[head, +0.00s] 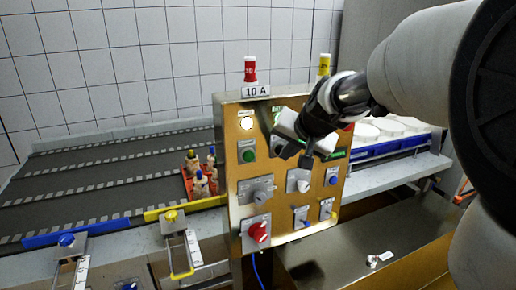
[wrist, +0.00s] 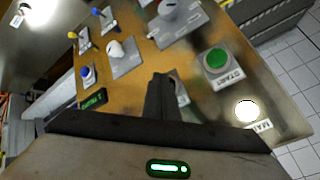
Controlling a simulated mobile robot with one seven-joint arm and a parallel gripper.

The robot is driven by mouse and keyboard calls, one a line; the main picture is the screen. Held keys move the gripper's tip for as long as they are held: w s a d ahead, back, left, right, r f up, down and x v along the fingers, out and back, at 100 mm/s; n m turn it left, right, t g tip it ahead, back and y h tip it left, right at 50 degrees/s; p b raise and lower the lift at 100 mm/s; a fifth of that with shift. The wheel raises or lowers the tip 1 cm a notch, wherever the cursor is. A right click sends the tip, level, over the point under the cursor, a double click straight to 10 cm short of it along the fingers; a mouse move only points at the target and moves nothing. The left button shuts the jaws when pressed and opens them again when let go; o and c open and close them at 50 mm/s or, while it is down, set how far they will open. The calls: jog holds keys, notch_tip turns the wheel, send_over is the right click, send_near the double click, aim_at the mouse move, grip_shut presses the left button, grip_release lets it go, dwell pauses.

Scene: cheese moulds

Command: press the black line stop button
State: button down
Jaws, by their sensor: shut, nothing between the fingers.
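The brass-coloured control panel (head: 281,226) stands in the middle of the head view. My gripper (head: 306,161) is shut and empty, its fingertips in front of the panel's upper middle; in the wrist view the fingertips (wrist: 160,78) point at the panel face. No black button shows clearly. A grey plate (wrist: 182,90) beside the fingers is mostly hidden behind them, and I cannot tell what it bears or whether I touch it. The green START button (wrist: 216,59) sits to the right of the fingers; it also shows in the head view (head: 248,150).
A lit white lamp (head: 246,123), a red knob (head: 258,232), grey selector knobs (head: 263,191) and small blue switches (head: 302,215) share the panel. A conveyor (head: 110,175) lies behind at left. A red tray (head: 188,186) of bottle-like items stands close beside the panel.

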jog(key=shift+w+a, duration=0.1)
jog(key=shift+w, duration=0.05)
dwell(0.5)
jog(key=shift+s+d+b, duration=0.3)
jog(key=shift+s+b, duration=0.25)
jog(key=shift+s, duration=0.3)
jog(key=s, duration=0.1)
jog(key=s+d+b, duration=0.1)
jog(key=s, duration=0.1)
jog(key=s+b, duration=0.1)
jog(key=shift+s+d, duration=0.3)
jog(key=shift+s, duration=0.1)
